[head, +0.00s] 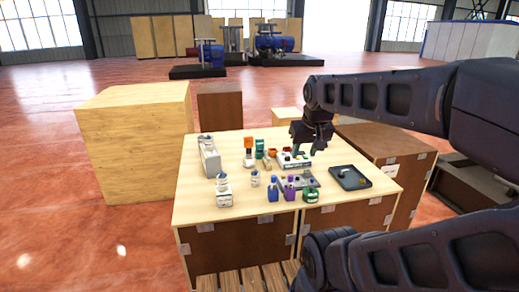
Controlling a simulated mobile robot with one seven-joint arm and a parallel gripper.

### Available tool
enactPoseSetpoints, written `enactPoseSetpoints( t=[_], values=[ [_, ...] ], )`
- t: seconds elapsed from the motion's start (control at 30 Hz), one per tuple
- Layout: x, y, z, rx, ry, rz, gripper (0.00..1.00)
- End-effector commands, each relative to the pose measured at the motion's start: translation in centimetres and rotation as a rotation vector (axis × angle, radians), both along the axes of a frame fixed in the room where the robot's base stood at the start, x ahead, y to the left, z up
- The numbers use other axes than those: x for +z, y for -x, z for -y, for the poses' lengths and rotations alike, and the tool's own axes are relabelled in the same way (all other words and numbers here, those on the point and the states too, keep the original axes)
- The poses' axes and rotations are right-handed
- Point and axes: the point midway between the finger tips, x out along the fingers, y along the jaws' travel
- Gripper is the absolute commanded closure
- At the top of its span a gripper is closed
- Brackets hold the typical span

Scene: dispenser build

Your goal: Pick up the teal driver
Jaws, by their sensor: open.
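A small teal-green upright item (259,148) stands near the middle back of the table, just right of an orange-topped item (248,143). It is too small for me to tell whether it is the teal driver. My gripper (310,150) is open and points down over the back right part of the table, to the right of the teal-green item. I see nothing held between its fingers. It partly covers the grey block with small parts (293,162) behind and below it.
The wooden table (200,215) also bears a long white box (209,157), white jars (223,195), blue (272,194) and purple (290,192) bottles, a green jar (312,196) and a black tray (362,183). A large wooden crate (135,150) stands left. The table's front left is clear.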

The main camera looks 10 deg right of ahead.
Motion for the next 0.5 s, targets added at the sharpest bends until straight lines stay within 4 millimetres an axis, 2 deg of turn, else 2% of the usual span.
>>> enactPoseSetpoints(
  t=[0.17,0.27,0.5],
  values=[
    [0.7,-1.4,0.0,0.042,0.020,-0.013,0.57],
    [1.6,-3.3,-0.1,0.104,0.047,-0.032,0.57],
    [3.5,-9.4,-0.4,0.296,0.123,-0.087,0.57]
  ],
)
